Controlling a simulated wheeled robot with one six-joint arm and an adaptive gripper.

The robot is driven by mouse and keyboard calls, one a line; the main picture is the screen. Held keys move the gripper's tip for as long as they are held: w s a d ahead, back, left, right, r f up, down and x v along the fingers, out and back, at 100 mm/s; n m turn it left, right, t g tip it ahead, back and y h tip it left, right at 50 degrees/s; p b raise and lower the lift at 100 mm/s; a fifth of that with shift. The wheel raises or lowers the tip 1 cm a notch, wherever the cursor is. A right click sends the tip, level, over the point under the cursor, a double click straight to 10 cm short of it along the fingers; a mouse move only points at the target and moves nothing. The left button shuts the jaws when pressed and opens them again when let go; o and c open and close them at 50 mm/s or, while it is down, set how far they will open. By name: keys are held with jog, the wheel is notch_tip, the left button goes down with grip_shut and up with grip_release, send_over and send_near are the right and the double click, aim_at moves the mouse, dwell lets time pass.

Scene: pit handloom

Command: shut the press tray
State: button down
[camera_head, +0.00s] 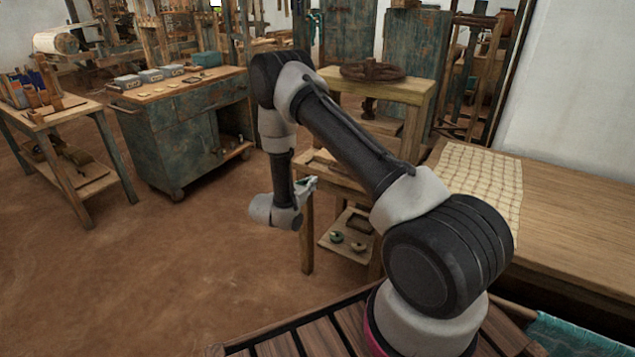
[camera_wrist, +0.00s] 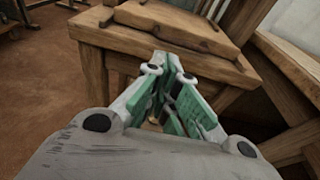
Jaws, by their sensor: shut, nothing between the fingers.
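My gripper (camera_head: 309,183) is shut and empty, with pale green fingers. In the wrist view my gripper (camera_wrist: 169,73) points at the near edge of a low wooden stand (camera_wrist: 125,37). A thick wooden slab (camera_wrist: 180,27) lies on this stand, just beyond the fingertips; I cannot tell if they touch the wood. In the head view the wooden stand (camera_head: 306,235) is partly hidden behind my arm. A wooden press (camera_head: 410,90) with a dark wheel (camera_head: 372,71) on top stands behind it. I cannot clearly make out the press tray or how far it is open.
A blue-green cabinet (camera_head: 185,135) on casters stands at the left. A small table (camera_head: 60,112) with tools is at the far left. A long wooden table (camera_head: 570,220) with a checked cloth (camera_head: 478,185) is at the right. The earthen floor (camera_head: 190,255) at the front left is clear.

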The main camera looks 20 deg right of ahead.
jog(key=d+r+m+g+h, duration=0.2)
jog(key=d+r+m, duration=0.3)
jog(key=r, duration=0.4)
jog(key=s+d+r+m+g+y, duration=0.1)
jog(key=s+d+r+g+y, duration=0.15)
jog(key=d, duration=0.25)
jog(key=s+d+r+m+g+y, duration=0.1)
jog(key=s+d+r+m+g, duration=0.15)
jog(key=d+g, duration=0.2)
jog(key=w+a+f+n+t+y, duration=0.2)
jog(key=w+a+f+n+y, duration=0.1)
jog(key=a+n+y, duration=0.55)
jog(key=w+d+f, duration=0.3)
jog(key=d+f, duration=0.3)
jog(key=f, duration=0.4)
jog(key=shift+w+d+f, duration=0.25)
jog(key=shift+d+f, duration=0.05)
